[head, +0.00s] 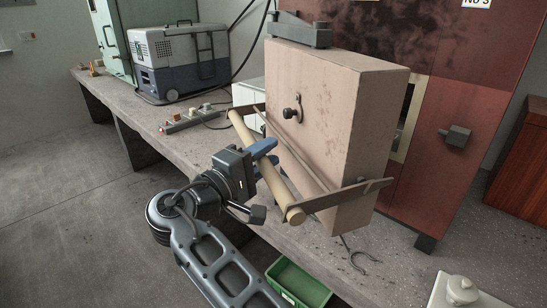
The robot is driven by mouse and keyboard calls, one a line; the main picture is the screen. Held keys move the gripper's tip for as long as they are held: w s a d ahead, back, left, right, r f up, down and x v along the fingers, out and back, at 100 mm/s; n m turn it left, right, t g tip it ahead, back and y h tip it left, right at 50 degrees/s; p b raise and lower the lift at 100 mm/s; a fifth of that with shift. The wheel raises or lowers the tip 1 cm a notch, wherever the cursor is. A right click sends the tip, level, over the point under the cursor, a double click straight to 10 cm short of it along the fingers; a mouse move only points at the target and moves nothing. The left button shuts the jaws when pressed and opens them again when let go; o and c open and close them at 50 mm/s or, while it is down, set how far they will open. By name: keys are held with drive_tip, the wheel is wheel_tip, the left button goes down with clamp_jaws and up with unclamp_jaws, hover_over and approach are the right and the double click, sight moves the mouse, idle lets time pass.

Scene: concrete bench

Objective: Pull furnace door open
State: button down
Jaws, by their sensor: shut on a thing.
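The furnace door (325,125) is a thick, pale brick-like slab with sooty marks and a small dark knob (291,113) on its face. It stands swung out from the reddish furnace (470,140), with a gap showing light behind its right edge. A round wooden handle bar (287,205) runs diagonally across the front of the door on two dark metal brackets. My gripper (262,158) is shut on this bar near its middle, with its blue fingers around the wood. Part of the bar is hidden by the fingers.
A grey and white cool box (180,62) stands on the concrete bench (160,115) at the back left, near a pale green cabinet (112,40). A power strip (195,118) lies on the bench. A green bin (298,284) is below the front edge. Open floor lies at left.

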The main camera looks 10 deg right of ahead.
drive_tip(key=shift+a, duration=0.15)
drive_tip(key=c, duration=0.9)
unclamp_jaws()
drive_tip(key=shift+s, duration=0.1)
drive_tip(key=shift+o, duration=0.2)
drive_tip(key=v, duration=0.7)
drive_tip(key=shift+s+a+b, duration=0.25)
drive_tip(key=shift+a+b, duration=0.05)
drive_tip(key=shift+b, duration=0.15)
drive_tip(key=shift+s+a, duration=0.1)
drive_tip(key=shift+s, duration=0.05)
drive_tip(key=s+a+p, duration=0.3)
drive_tip(key=s+a, duration=0.1)
drive_tip(key=s, duration=0.3)
drive_tip(key=shift+s+a+r, duration=0.2)
drive_tip(key=shift+a+r, duration=0.05)
drive_tip(key=shift+p, duration=0.4)
